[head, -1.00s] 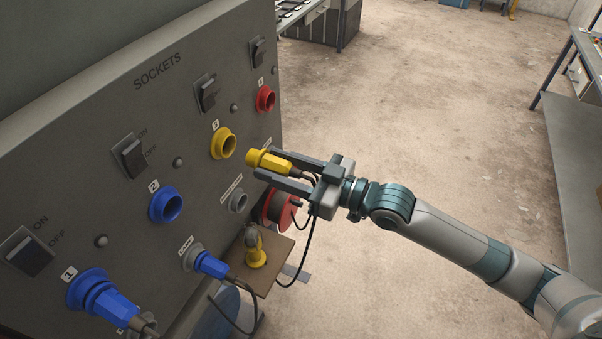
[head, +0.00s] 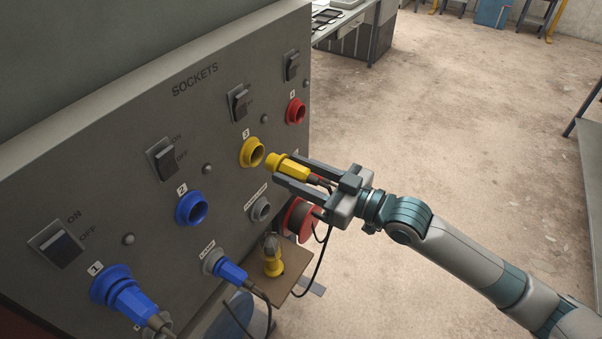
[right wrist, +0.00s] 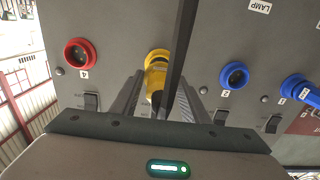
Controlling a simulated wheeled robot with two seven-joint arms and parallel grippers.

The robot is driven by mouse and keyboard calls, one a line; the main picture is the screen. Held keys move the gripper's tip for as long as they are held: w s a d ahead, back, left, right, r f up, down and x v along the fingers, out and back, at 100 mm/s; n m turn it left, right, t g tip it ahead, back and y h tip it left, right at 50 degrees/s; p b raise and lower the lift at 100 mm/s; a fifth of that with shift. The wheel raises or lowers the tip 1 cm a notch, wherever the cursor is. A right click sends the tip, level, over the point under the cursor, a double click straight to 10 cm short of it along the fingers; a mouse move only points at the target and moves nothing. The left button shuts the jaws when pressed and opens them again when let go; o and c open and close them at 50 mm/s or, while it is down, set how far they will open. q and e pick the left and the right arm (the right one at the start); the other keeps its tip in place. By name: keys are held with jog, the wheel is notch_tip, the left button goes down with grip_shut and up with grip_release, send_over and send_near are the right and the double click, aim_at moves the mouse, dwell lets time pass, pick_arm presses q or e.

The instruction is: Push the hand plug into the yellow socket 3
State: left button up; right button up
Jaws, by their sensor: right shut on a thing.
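The yellow hand plug (head: 291,168) is between the fingers of my right gripper (head: 293,174), which is shut on it. Its front end points at the yellow socket 3 (head: 252,152) and is close to the opening; in the head view a small gap seems to remain. In the right wrist view the plug (right wrist: 156,80) overlaps the yellow socket (right wrist: 158,55), so contact is hard to tell there. A dark cable trails from the plug's back. My left gripper is not in view.
Red socket 4 (head: 296,111), blue socket 2 (head: 191,209) and a grey socket (head: 260,209) surround socket 3 on the grey panel. Blue plugs sit in socket 1 (head: 125,295) and the lamp socket (head: 229,272). Below are a red cable reel (head: 303,219) and another yellow connector (head: 272,260).

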aim_at(279, 165)
jog(key=shift+x, duration=2.1)
jog(key=shift+r, duration=0.1)
dwell(1.0)
jog(key=shift+w+a, duration=0.2)
jog(key=shift+a, duration=0.15)
dwell(0.6)
jog(key=o, duration=1.5)
jog(key=shift+c, duration=0.2)
jog(key=shift+s+d, duration=0.25)
jog(key=shift+d, duration=0.15)
jog(key=b+v, duration=0.6)
jog(key=v, duration=1)
jog(key=shift+s+d+b, duration=0.2)
jog(key=shift+b, duration=0.1)
